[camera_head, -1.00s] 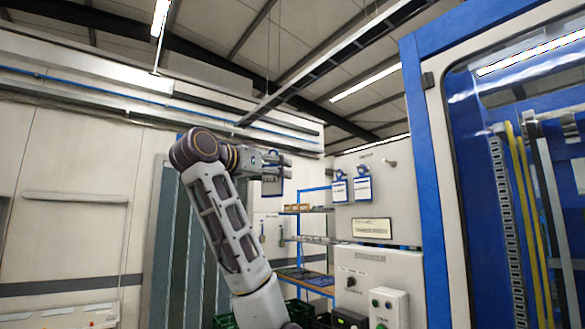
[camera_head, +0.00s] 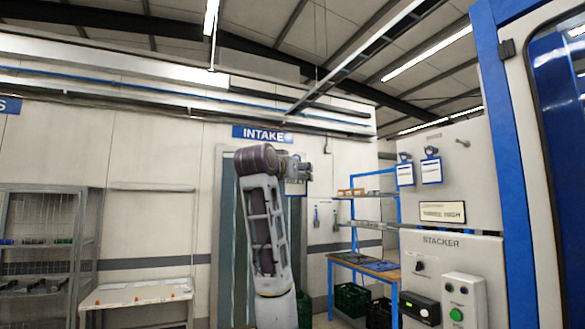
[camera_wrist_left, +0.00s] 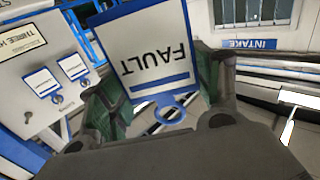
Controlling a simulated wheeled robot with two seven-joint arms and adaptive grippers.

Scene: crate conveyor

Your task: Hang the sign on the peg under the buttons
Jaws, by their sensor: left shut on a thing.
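My left gripper (camera_head: 309,172) is raised in the middle of the head view, left of the white stacker cabinet (camera_head: 472,214) and apart from it. It is shut on a white sign with a blue border, marked FAULT (camera_wrist_left: 150,45), held near its blue ring (camera_wrist_left: 171,108). Two similar signs hang on the cabinet: the left hanging sign (camera_head: 405,175) and the right hanging sign (camera_head: 431,171). A bare peg (camera_head: 463,143) sticks out right of them. A button box (camera_head: 465,301) sits lower; no peg shows under it. My right gripper is out of view.
A blue-framed shelf (camera_head: 363,223) with a wooden worktop stands left of the cabinet. A blue door frame (camera_head: 507,140) stands close on the right. A low table (camera_head: 136,295) and a wire rack (camera_head: 40,240) are at the left. Green crates (camera_head: 351,299) sit under the worktop.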

